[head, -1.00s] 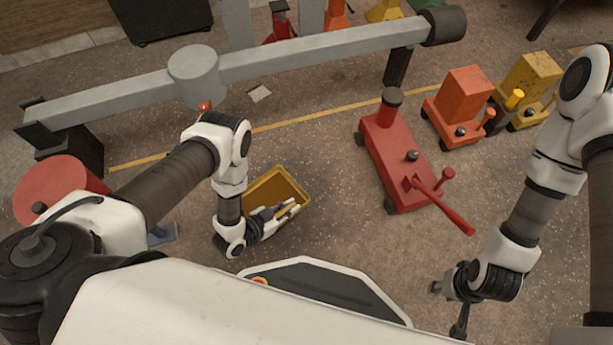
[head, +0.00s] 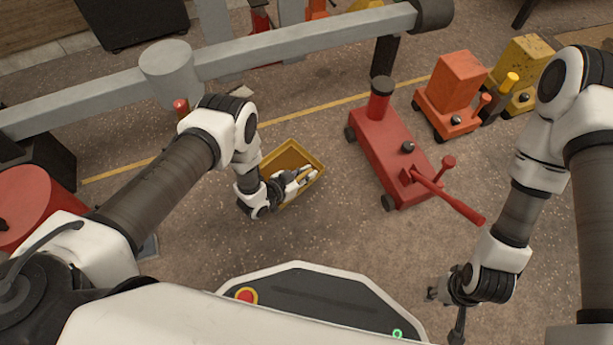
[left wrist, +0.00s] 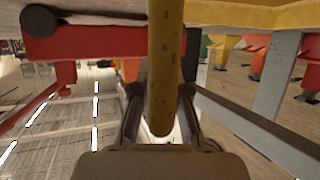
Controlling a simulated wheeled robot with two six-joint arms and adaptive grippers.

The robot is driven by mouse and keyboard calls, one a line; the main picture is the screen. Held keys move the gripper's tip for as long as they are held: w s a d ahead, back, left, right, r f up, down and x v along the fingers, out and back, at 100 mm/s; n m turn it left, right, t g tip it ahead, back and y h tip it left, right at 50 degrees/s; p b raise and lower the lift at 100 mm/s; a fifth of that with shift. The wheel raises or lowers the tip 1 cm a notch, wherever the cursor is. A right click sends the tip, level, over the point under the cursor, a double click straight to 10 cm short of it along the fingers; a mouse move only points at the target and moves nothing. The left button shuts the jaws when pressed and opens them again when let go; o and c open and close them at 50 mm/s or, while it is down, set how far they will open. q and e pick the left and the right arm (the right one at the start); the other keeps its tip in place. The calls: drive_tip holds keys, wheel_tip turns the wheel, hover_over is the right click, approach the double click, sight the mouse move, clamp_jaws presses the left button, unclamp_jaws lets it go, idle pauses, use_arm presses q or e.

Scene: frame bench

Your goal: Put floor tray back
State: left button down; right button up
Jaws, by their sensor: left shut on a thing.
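The floor tray (head: 284,158) is a yellow, shallow, open tray, seen in the head view left of the red jack. My left gripper (head: 306,177) is shut on its near right wall. In the left wrist view the yellow wall (left wrist: 165,75) passes between the two fingers (left wrist: 160,120). The arm and gripper hide the tray's near left part. I cannot tell how far it is off the floor. My right gripper (head: 447,312) is at the lower right, apart from everything, with its fingers spread and empty.
A red jack (head: 385,150) with a long handle stands right of the tray. Orange (head: 450,95) and yellow (head: 522,75) jacks stand behind it. Floor between tray and red jack is clear.

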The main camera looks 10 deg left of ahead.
use_arm(q)
drive_tip(key=shift+r, duration=0.15)
drive_tip(key=shift+f, duration=0.25)
drive_tip(key=c, duration=1.2)
unclamp_jaws()
drive_tip(key=shift+r, duration=0.1)
